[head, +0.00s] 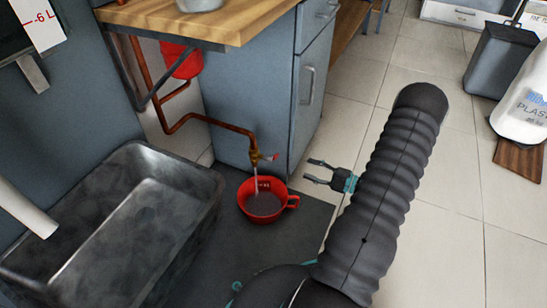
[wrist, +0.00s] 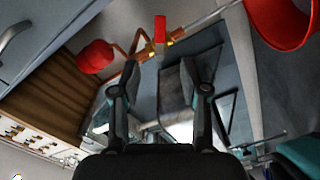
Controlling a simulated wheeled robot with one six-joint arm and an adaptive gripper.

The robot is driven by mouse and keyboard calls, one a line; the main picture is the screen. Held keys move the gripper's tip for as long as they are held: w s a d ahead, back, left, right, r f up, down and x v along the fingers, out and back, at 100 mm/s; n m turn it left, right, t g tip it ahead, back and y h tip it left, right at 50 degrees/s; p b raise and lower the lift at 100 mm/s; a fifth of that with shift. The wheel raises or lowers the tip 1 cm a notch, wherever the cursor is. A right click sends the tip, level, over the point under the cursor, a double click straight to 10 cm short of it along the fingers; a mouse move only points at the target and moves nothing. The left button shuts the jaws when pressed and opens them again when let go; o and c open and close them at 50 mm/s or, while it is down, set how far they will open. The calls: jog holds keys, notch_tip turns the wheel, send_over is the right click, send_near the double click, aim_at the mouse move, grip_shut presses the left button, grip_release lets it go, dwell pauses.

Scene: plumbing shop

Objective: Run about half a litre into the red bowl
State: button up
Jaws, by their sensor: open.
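The red bowl (head: 244,203) stands upright on a dark mat under the tap (head: 262,157), with its handle to the right. A thin stream of water (head: 256,184) runs from the tap into it, and greyish water covers its bottom. Pale marks show on its inner wall, too small to read. My gripper (head: 309,171) is open and empty, to the right of the tap and bowl, apart from both. In the wrist view the tap's red lever (wrist: 160,28) is ahead of the open fingers (wrist: 160,68), and the bowl (wrist: 280,25) is at upper right.
A grey metal trough (head: 205,215) stands left of the bowl. A copper pipe (head: 205,119) feeds the tap beside a blue-grey cabinet (head: 240,105) under a wooden worktop (head: 240,22). A red container (head: 180,62) hangs under the worktop.

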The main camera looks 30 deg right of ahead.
aim_at(276, 157)
jog(key=shift+m, duration=0.4)
jog(key=b+x, duration=0.1)
jog(key=x, duration=1.3)
grip_shut()
